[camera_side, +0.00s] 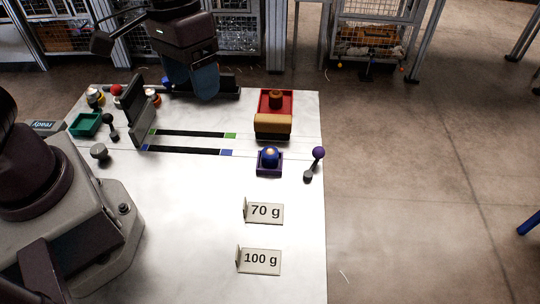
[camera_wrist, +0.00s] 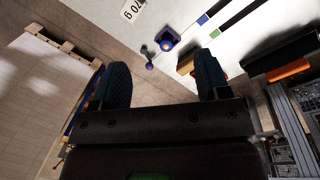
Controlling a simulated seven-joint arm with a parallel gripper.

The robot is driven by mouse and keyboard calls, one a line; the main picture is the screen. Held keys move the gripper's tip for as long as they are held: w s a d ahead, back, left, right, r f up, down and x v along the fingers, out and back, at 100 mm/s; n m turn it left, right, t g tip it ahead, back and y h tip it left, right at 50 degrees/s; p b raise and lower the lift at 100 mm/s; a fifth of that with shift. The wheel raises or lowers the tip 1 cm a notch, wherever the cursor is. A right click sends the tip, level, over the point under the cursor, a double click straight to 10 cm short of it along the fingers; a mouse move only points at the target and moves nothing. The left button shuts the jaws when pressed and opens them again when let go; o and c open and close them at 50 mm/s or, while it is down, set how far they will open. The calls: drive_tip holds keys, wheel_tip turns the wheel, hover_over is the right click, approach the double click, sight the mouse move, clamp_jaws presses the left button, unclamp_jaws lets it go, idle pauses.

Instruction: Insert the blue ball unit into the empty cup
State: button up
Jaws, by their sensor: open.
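A blue ball with a pale spot on top (camera_side: 269,156) sits in a small purple square tray (camera_side: 262,172) on the right of the white table. It also shows in the wrist view (camera_wrist: 167,42). Another small blue item (camera_side: 167,83) is at the back, partly hidden near my gripper. Small round units with yellow, red and orange parts stand at the back left; I cannot tell which cup there is empty. My gripper (camera_side: 206,97) is at the table's back edge, behind and left of the purple tray. In the wrist view its fingers (camera_wrist: 163,85) are apart with nothing between them.
A red tray (camera_side: 290,98) with a brown knob and an orange block (camera_side: 272,122) stands behind the purple tray. A purple-ball pin (camera_side: 318,154) is to its right. A dark upright plate (camera_side: 133,110), a green tray (camera_side: 86,124) and 70 g and 100 g signs stand about.

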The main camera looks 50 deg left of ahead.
drive_tip(key=w+d+f+n+g+y, duration=0.1)
drive_tip(key=w+d+f+n+y, duration=0.15)
drive_tip(key=w+f+n, duration=0.55)
drive_tip(key=n+t, duration=0.1)
drive_tip(key=n, duration=0.1)
hover_over(270, 149)
wheel_tip(270, 149, down, 3)
drive_tip(key=shift+h, duration=0.45)
drive_tip(key=f, duration=0.7)
drive_tip(key=shift+w+d+f, duration=0.1)
drive_tip(key=shift+w+d, duration=0.1)
drive_tip(key=shift+d, duration=0.15)
drive_tip(key=f, duration=0.4)
drive_tip(key=shift+s+a, duration=0.25)
drive_tip(key=shift+a, duration=0.1)
drive_tip(key=shift+f, duration=0.6)
drive_tip(key=c, duration=1.1)
drive_tip(key=shift+r, duration=0.1)
